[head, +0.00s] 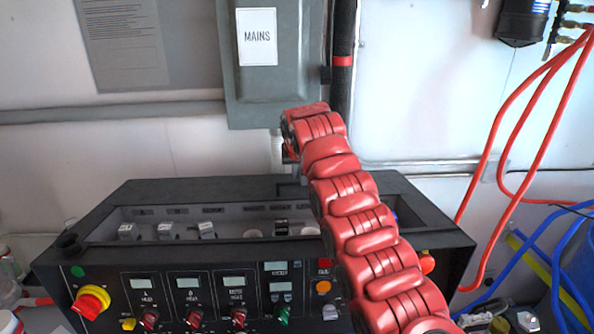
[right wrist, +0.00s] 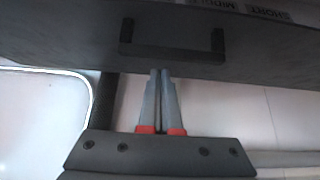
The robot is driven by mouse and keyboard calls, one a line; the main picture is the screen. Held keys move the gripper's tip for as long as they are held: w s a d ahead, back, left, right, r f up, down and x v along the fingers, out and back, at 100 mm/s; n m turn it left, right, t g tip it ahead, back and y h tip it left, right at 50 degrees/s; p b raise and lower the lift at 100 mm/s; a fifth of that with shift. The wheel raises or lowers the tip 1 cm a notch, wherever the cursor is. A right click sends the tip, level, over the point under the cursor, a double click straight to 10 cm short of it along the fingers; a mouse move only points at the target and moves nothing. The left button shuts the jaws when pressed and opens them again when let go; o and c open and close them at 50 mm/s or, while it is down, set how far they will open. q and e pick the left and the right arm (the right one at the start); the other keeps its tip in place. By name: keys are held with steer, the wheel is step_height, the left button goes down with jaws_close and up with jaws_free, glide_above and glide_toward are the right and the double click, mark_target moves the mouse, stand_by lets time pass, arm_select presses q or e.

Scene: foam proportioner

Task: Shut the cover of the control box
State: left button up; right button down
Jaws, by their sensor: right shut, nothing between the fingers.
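The control box is a black console (head: 445,235) with knobs, small displays and a long recess open at the top. A dark flat panel, which looks like its cover (head: 215,191), lies behind the recess. In the right wrist view this dark panel (right wrist: 60,38) carries a black bar handle (right wrist: 170,53). My right arm reaches over the box, and its gripper (head: 289,153) is at the panel's far side, mostly hidden by the arm. In the right wrist view the gripper (right wrist: 160,73) is shut and empty, its tips close to the handle. Contact cannot be told. My left gripper is out of view.
A grey MAINS cabinet (head: 275,85) hangs on the wall behind the box, close to my right arm. Red hoses (head: 490,170) and blue hoses (head: 570,260) are at the right. Several small pale parts (head: 165,230) sit in the open recess.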

steer(key=shift+s+f, duration=0.1)
steer(key=shift+s, duration=0.1)
steer(key=shift+s+a+r, duration=0.15)
steer(key=shift+s+r, duration=0.1)
steer(key=shift+s, duration=0.05)
steer(key=shift+s+r+p, duration=0.15)
steer(key=shift+s+p, duration=0.15)
steer(key=shift+s, duration=0.6)
